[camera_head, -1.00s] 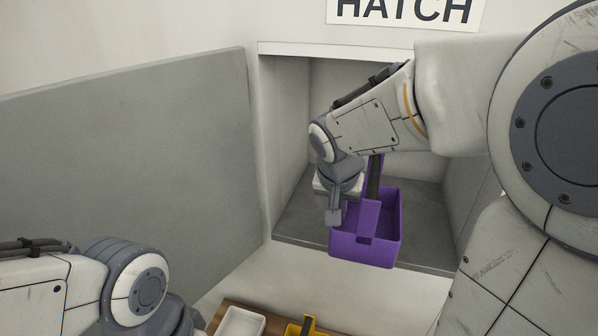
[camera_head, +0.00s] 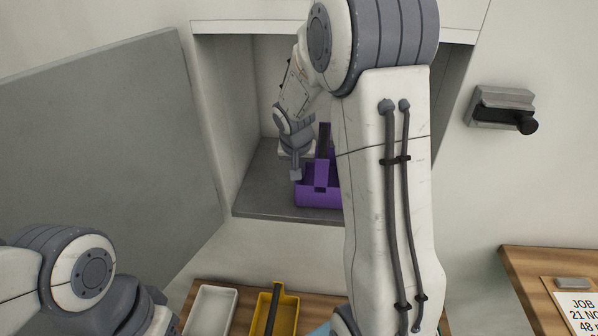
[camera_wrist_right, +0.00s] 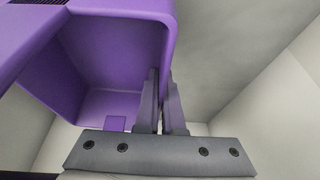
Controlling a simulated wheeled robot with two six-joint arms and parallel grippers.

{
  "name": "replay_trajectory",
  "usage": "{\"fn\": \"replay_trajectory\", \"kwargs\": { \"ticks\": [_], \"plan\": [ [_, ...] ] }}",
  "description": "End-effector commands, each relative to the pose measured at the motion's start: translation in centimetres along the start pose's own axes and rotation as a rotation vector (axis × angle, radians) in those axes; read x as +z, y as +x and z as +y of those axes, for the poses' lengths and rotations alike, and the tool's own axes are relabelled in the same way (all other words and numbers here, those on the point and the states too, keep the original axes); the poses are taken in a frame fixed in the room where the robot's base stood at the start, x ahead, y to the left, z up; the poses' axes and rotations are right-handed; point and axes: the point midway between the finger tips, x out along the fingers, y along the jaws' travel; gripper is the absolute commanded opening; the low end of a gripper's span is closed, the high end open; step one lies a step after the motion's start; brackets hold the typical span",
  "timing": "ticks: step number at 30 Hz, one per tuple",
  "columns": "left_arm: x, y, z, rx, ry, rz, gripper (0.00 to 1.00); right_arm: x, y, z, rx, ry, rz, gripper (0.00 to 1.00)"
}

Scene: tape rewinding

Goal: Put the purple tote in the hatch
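The purple tote (camera_head: 318,197) is inside the open hatch (camera_head: 262,207), just behind the front edge of its grey floor. Its right side is hidden behind my right arm. I cannot tell whether it rests on the floor or hangs slightly above it. My right gripper (camera_head: 296,174) is at the tote's left side in the head view. In the right wrist view, the fingers of my right gripper (camera_wrist_right: 163,105) are close together on the wall of the purple tote (camera_wrist_right: 110,60), one on each side. My left arm shows at lower left, but its fingers are out of view.
The grey hatch door (camera_head: 105,150) stands open to the left. A black-knobbed latch (camera_head: 503,110) is on the wall at right. Below, a white tray (camera_head: 211,310) and a yellow tote (camera_head: 283,312) stand on a wooden surface. Another wooden surface (camera_head: 530,262) holds a job card (camera_head: 580,311).

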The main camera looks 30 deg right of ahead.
Motion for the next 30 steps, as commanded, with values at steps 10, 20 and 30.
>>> {"fn": "replay_trajectory", "kwargs": {
  "ticks": [10,20,30],
  "plan": [
    [0.0,-0.3,0.0,0.000,0.000,0.000,0.50,-0.2,0.7,0.0,-0.001,0.000,0.003,0.00],
    [0.0,0.0,0.0,0.000,0.000,0.000,0.50,0.0,1.0,0.0,0.000,0.000,0.001,0.35],
    [0.0,-0.4,0.0,0.000,0.000,0.000,0.50,-0.2,-0.1,0.0,-0.001,0.001,0.003,0.35]
  ]
}}
